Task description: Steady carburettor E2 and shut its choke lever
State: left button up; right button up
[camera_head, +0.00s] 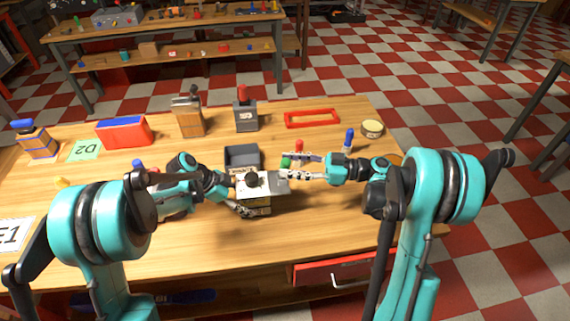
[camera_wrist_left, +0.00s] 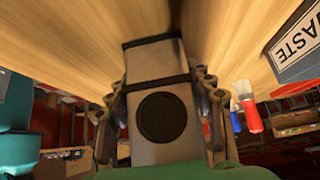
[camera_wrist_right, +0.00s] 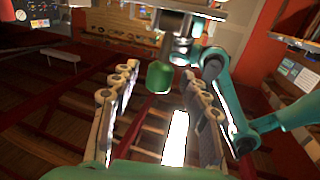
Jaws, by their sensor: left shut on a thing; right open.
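The carburettor (camera_head: 262,190), a grey metal block with a round black part on top, stands on the table in the head view. My left gripper (camera_head: 238,196) is shut on it from the left. In the left wrist view the grey body (camera_wrist_left: 156,67) with a black disc sits between both fingers. A green knob (camera_head: 286,162), apparently the choke lever's tip, shows just behind and right of the block. My right gripper (camera_head: 286,166) is open around or beside this knob. In the right wrist view the green knob (camera_wrist_right: 160,77) appears between the spread fingers. The E2 label is not readable.
A dark open bin (camera_head: 242,155) stands close behind the carburettor. The table front is clear.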

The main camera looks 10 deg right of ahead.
jog(key=shift+x, duration=0.85)
grip_shut()
jog(key=shift+a+r+h, duration=0.1)
jog(key=shift+a+h, duration=0.3)
jog(key=shift+h, duration=0.2)
jog(key=shift+a+n+g+h, duration=0.3)
jog(key=shift+a+g+h, duration=0.15)
jog(key=shift+h, duration=0.55)
grip_release()
